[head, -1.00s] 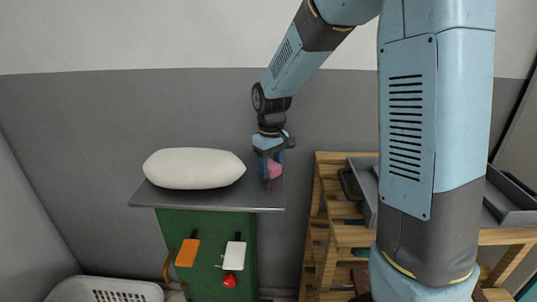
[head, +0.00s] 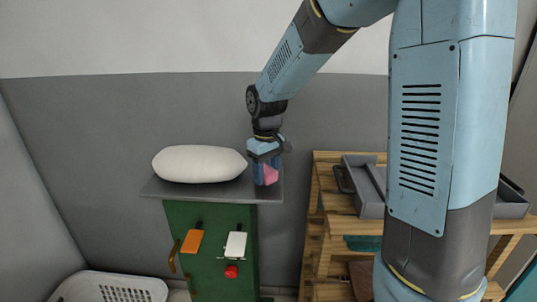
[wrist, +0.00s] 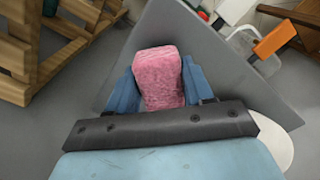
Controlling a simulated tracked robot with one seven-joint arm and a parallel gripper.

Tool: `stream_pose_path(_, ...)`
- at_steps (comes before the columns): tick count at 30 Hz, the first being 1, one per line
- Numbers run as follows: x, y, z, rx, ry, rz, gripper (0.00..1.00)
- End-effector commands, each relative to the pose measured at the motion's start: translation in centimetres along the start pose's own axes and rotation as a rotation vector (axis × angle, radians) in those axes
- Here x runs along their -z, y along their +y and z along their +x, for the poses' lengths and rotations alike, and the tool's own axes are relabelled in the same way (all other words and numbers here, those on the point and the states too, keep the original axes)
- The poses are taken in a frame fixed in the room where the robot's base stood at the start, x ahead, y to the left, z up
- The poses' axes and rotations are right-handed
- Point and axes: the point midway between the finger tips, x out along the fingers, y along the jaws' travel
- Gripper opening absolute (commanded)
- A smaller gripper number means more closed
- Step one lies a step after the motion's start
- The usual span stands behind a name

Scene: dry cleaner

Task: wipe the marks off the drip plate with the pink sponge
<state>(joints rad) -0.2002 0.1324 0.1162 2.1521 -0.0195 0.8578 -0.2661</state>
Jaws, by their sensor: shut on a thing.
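The pink sponge (head: 271,175) is held between the fingers of my gripper (head: 264,172). In the wrist view the sponge (wrist: 160,78) sits between both blue fingers, with its top and front face showing. A flat grey plate (head: 215,194), which looks like the drip plate, lies on top of a green cabinet. My gripper is over the plate's right end. In the wrist view the plate (wrist: 215,75) spreads behind and below the sponge. I cannot tell whether the sponge touches it. No marks can be made out on the visible plate surface.
A white padded form (head: 199,164) covers much of the plate, just left of my gripper. The cabinet front (head: 211,260) carries an orange piece, a white piece and a red knob. A wooden rack (head: 325,225) with grey trays stands right. A white basket (head: 115,288) sits lower left.

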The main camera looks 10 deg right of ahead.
Motion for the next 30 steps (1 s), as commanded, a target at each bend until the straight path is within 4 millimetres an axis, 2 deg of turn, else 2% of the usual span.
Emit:
stream_pose_path(18,-0.2,0.6,-5.5,-0.001,0.000,0.010,0.23)
stream_pose_path(30,-0.2,0.6,-6.1,0.000,-0.001,0.010,0.23)
